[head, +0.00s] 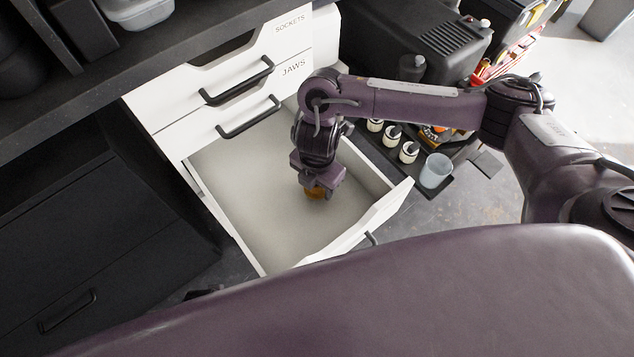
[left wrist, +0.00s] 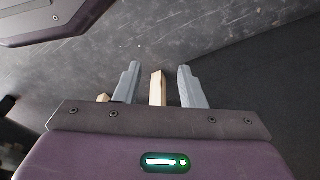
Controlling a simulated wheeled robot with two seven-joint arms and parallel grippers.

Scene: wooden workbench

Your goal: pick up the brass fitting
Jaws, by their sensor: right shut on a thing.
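The brass fitting (head: 315,193) shows as a small orange-brown piece inside the open white drawer (head: 235,215). My right gripper (head: 318,186) points down into the drawer and is shut on the fitting; the gripper hides most of it. I cannot tell whether the fitting touches the drawer floor. My left gripper (left wrist: 158,84) shows only in the left wrist view, with its two grey fingers apart. A pale wooden piece shows between them with gaps on both sides.
Closed drawers labelled SOCKETS (head: 290,35) and JAWS (head: 270,85) stand above the open one. A grey cup (head: 436,171) and several small white pots (head: 409,152) stand to the right. A dark cabinet (head: 80,240) is at left. The rest of the open drawer looks empty.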

